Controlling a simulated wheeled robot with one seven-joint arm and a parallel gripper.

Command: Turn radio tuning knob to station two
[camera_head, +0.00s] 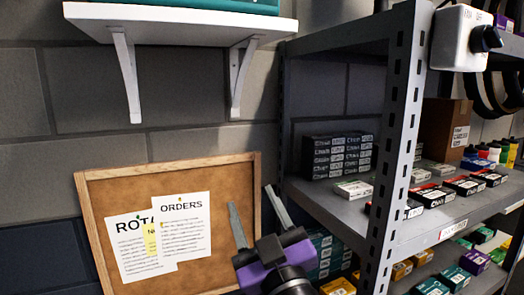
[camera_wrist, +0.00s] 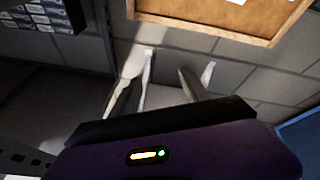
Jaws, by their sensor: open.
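Only the bottom edge of a teal object (camera_head: 215,4) shows on the white wall shelf (camera_head: 180,20) at the top of the head view. I cannot tell whether it is the radio, and no tuning knob shows on it. My gripper (camera_head: 253,198) is open and empty, with its fingers pointing up. It is in front of the corkboard's right edge in the picture, below the shelf. In the wrist view, the open fingers (camera_wrist: 153,80) reach toward the wall and the white shelf brackets (camera_wrist: 147,65), with nothing between them.
A corkboard (camera_head: 232,262) with pinned papers hangs on the block wall. A grey metal rack (camera_head: 398,130) with small boxes stands to the right. A white box with a dark knob (camera_head: 486,38) is on its post. Open space lies between shelf and gripper.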

